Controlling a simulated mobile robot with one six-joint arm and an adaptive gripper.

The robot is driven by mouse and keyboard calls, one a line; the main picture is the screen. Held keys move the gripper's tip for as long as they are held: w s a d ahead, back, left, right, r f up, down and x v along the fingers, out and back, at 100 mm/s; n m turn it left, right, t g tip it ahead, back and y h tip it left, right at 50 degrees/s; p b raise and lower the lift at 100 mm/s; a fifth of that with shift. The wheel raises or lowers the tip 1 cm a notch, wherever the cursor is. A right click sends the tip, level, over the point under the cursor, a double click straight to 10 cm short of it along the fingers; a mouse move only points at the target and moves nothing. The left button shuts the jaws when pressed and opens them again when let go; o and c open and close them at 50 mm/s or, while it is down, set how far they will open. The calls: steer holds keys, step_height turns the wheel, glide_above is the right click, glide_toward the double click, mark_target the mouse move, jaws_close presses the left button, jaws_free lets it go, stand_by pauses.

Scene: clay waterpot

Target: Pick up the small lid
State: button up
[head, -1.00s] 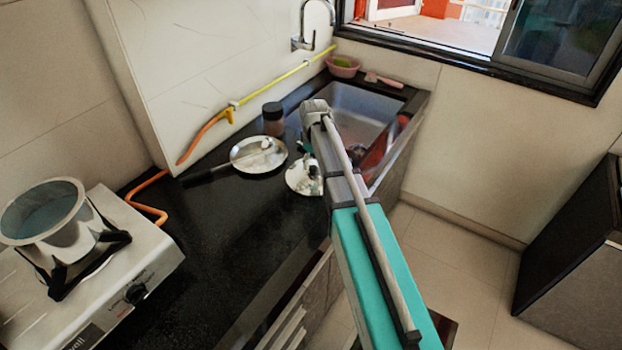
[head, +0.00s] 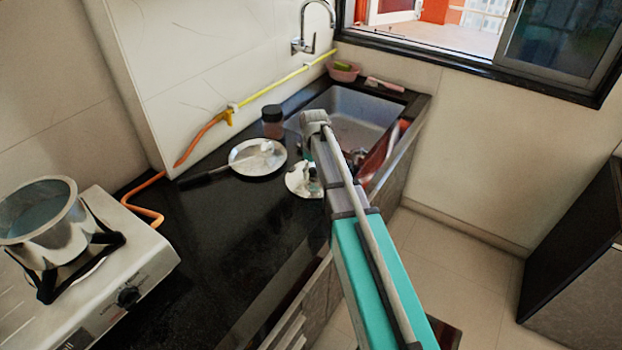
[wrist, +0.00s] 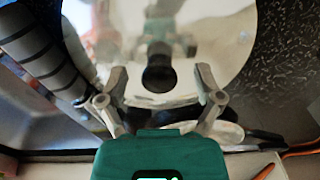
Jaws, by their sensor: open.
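The small lid (wrist: 215,35) is a shiny round metal disc with a black knob (wrist: 158,75). In the wrist view the knob lies between the two fingers of my gripper (wrist: 161,78), with a gap on each side. My gripper is open. In the head view the lid (head: 295,181) lies flat on the black counter near the sink. My gripper (head: 313,178) is over its right part, and my arm hides some of it. Whether the fingers touch the lid is unclear.
A pale plate or pan (head: 243,152) with a light utensil is just left of the lid. A dark-capped jar (head: 273,124) stands behind. The sink (head: 350,110) is at the right rear. A stove (head: 120,275) with a metal pot (head: 50,225) stands at the left.

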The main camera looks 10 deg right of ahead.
jaws_close()
stand_by(0.3)
steer(key=shift+r, duration=0.25)
step_height(320, 180, up, 2)
steer(key=p, duration=0.2)
steer(key=shift+r+p, duration=0.1)
steer(key=shift+p, duration=0.25)
steer(key=s+a+r+p, duration=0.1)
steer(key=s+r+p, duration=0.9)
steer(key=s, duration=0.4)
steer(key=shift+a+r, duration=0.2)
